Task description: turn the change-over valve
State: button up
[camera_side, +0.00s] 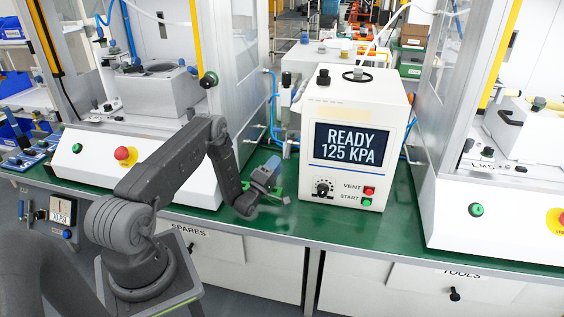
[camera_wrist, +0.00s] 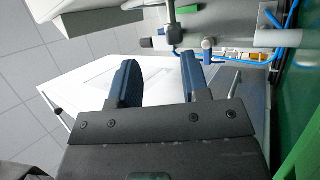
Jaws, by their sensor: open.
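Beyond the fingertips is a grey pipe fitting (camera_wrist: 187,38) with a dark knob-like end (camera_wrist: 155,43) and a small blue part (camera_wrist: 207,47). This looks like the change-over valve, but I cannot tell for sure. The fingers are apart from it. In the side view my gripper partly hides this area.
The white press unit (camera_side: 352,100) reads "READY 125 KPA". White-framed enclosures (camera_side: 140,165) stand left and right of it. Blue tubing (camera_side: 273,108) runs behind my gripper. A brass fitting (camera_wrist: 257,57) is on the pipework. The green bench top (camera_side: 395,218) is clear in front of the unit.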

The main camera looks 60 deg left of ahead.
notch_tip(320, 180, up, 13)
jog(key=w+d+m+g+y, duration=0.2)
jog(key=m+g+y, duration=0.15)
jog(key=g, duration=0.35)
jog(key=s+d+f+m+g+h, duration=0.1)
jog(key=s+d+m+g+h, duration=0.1)
jog(key=s+d+m+g, duration=0.4)
send_near(287, 154)
jog(key=shift+m+y, duration=0.25)
jog(key=shift+m, duration=0.1)
jog(key=x, duration=1.1)
jog(key=shift+f, duration=0.15)
jog(key=shift+c, duration=0.3)
grip_shut()
